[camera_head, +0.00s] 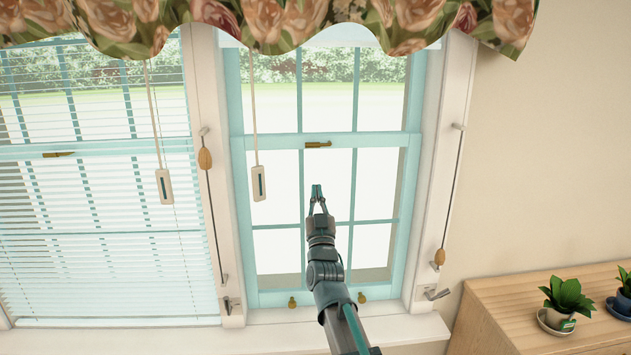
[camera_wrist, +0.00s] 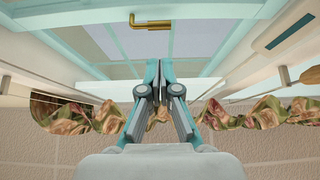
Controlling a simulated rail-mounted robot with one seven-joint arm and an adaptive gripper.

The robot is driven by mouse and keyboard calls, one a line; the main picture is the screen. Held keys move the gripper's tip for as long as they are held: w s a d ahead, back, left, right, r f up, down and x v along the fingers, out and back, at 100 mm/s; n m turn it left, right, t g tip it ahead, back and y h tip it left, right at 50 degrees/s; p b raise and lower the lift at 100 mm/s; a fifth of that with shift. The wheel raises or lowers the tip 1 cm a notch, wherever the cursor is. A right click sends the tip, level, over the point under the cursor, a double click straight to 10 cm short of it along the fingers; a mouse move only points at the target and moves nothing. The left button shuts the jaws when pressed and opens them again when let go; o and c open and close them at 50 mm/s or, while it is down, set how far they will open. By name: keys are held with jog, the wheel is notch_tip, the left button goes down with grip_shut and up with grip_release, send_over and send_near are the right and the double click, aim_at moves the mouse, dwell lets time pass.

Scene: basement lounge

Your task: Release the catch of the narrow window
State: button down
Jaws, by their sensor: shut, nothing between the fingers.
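The narrow window (camera_head: 326,133) has a light teal frame and stands in the middle of the head view. Its brass catch (camera_head: 318,144) sits on the middle rail. The catch (camera_wrist: 152,22) also shows at the top of the wrist view, as an L-shaped brass piece on the teal rail. My gripper (camera_head: 317,188) is in front of the lower sash, below the catch in the head view and apart from it. In the wrist view my gripper (camera_wrist: 160,80) has its fingers together and holds nothing.
A blind cord with a white pull (camera_head: 259,183) hangs left of my gripper. A wider window with blinds (camera_head: 95,230) is at the left. A floral valance (camera_head: 270,25) hangs above. A wooden cabinet (camera_head: 500,300) with potted plants (camera_head: 566,297) stands at the lower right.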

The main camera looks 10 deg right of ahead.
aim_at(313, 147)
jog(key=p+x, duration=0.4)
jog(key=x, duration=0.9)
jog(key=shift+w, duration=0.2)
jog(key=shift+d, duration=0.15)
